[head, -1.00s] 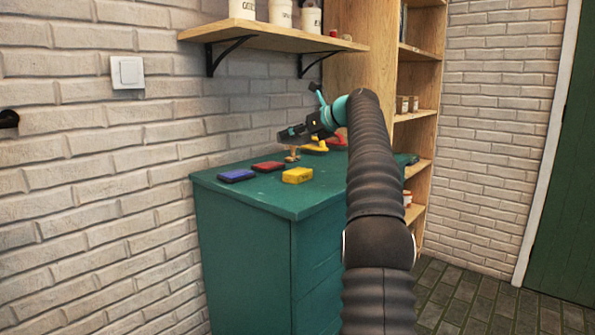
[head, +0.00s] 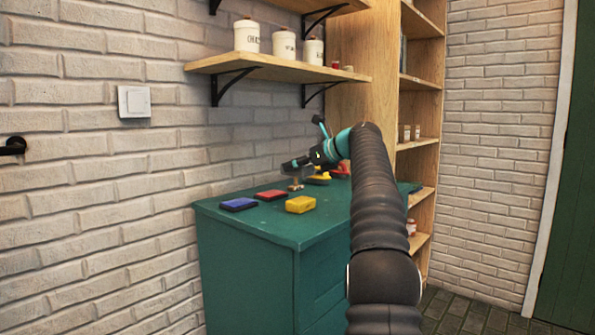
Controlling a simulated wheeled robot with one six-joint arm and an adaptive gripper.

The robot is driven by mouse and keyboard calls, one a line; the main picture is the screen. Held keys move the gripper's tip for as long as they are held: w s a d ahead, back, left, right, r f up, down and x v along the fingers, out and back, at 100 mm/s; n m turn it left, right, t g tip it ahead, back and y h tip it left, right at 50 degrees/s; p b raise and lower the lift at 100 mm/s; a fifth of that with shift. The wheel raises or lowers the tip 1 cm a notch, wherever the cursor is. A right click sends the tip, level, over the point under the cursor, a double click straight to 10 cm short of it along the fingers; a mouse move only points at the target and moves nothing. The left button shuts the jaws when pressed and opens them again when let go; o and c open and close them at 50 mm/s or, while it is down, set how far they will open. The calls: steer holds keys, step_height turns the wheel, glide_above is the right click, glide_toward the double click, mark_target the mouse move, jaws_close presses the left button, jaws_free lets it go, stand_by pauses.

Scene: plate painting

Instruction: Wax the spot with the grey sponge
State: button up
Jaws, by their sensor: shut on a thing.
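My gripper (head: 296,164) is over the back part of the green cabinet's top (head: 265,224), pointing left. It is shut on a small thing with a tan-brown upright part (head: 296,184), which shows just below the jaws. That thing is too small to name surely, and I cannot tell whether it touches the cabinet top. I cannot make out a grey sponge or a spot clearly. A blue block (head: 238,204), a red block (head: 270,195) and a yellow block (head: 300,204) lie on the top, apart from the gripper.
A wall shelf (head: 265,65) with white canisters (head: 247,36) hangs above. A tall wooden shelf unit (head: 412,115) stands behind. The cabinet top's front is clear.

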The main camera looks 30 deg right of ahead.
mark_target(301, 199)
steer(key=shift+s+d+f+b, duration=0.15)
steer(key=shift+f+b, duration=0.4)
steer(key=shift+f, duration=0.5)
steer(key=shift+d+f+b, duration=0.15)
steer(key=shift+f+b, duration=0.45)
steer(key=shift+f, duration=0.45)
steer(key=shift+s+d+f+b, duration=0.15)
steer(key=shift+f+b, duration=0.4)
steer(key=shift+f, duration=0.5)
steer(key=shift+f, duration=0.55)
step_height(301, 199, up, 5)
steer(key=p, duration=0.4)
steer(key=shift+p, duration=0.3)
steer(key=shift+r, duration=1.05)
